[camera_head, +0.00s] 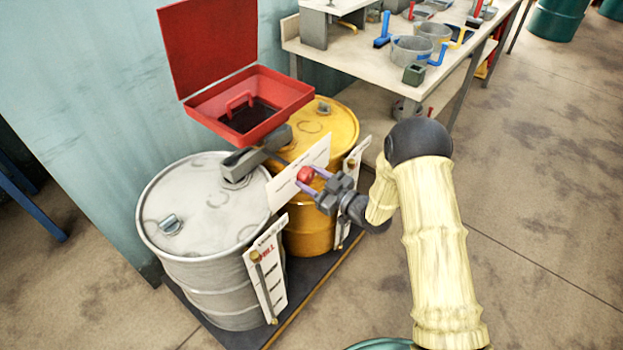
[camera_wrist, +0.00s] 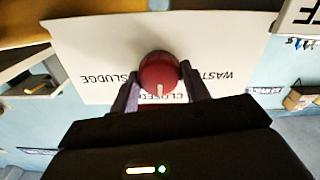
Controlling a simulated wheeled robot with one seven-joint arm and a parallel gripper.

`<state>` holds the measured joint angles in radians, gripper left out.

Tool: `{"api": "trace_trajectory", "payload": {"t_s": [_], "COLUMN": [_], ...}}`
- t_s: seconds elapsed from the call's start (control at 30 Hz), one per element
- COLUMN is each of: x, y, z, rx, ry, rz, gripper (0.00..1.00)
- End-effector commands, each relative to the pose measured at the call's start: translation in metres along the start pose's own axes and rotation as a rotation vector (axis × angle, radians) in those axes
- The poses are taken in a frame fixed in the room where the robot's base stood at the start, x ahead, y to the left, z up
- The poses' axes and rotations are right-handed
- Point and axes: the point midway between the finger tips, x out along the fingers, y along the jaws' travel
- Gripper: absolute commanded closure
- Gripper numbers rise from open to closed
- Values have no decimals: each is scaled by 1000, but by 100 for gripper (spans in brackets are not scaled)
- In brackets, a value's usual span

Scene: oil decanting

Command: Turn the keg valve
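The keg valve's red round knob (camera_head: 305,174) sits on a white label plate (camera_head: 285,190) in front of the grey valve body (camera_head: 257,152), between the two drums. In the wrist view the knob (camera_wrist: 158,72) is centred, and its white mark points down at the partly hidden word CLOSED. The plate (camera_wrist: 90,50) there reads upside down, with WASTE and SLUDGE on either side. My gripper (camera_head: 306,176) has one purple finger on each side of the knob. Both fingertips appear to touch it in the wrist view (camera_wrist: 160,80).
A white drum (camera_head: 205,215) and a yellow drum (camera_head: 312,235) stand on a dark pallet (camera_head: 225,335), each with a gauge plate. A red open-lidded tray (camera_head: 290,92) sits above the valve. A bench (camera_head: 355,62) with buckets stands behind.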

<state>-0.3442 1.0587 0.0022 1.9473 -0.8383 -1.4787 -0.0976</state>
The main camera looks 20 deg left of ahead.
Motion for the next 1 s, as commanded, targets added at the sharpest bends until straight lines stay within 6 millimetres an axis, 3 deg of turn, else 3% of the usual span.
{"api": "trace_trajectory", "payload": {"t_s": [0.03, 0.1, 0.57, 1.0], "x": [0, 0, -1, -1], "y": [0, 0, 0, 2], "z": [0, 0, 0, 0], "rx": [0, 0, 75, 396], "ry": [0, 0, -1, -1], "rz": [0, 0, 1, 4], "gripper": [67, 77, 76, 76]}}
